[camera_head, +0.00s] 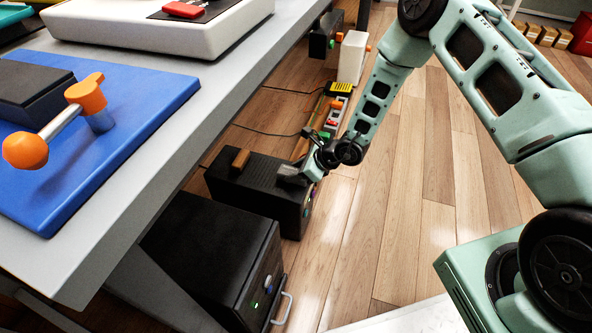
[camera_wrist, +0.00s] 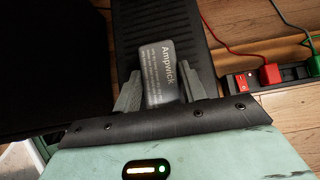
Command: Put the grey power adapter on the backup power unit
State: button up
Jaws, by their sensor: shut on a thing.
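The grey power adapter (camera_wrist: 156,62), with white print reading "Ampwick", sits between the two grey fingers of my gripper (camera_wrist: 164,85) in the wrist view. My gripper is shut on it. In the head view my gripper (camera_head: 292,176) is low, over the right end of a black box (camera_head: 245,193) on the floor, which looks like the backup power unit. A ridged black top (camera_wrist: 180,20) lies behind the adapter in the wrist view. I cannot tell whether the adapter touches it.
A second black box (camera_head: 205,250) with a metal handle stands nearer, under the table (camera_head: 165,165). A power strip (camera_wrist: 245,84) with red and green plugs and cables lies beyond the unit. The wood floor (camera_head: 400,200) to the right is clear.

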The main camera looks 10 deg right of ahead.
jog(key=shift+f+b, duration=0.35)
jog(key=shift+f, duration=0.15)
jog(key=o, duration=1.2)
jog(key=shift+c, duration=0.2)
jog(key=shift+r, duration=0.1)
jog(key=p+v, duration=0.6)
jog(key=v, duration=1.1)
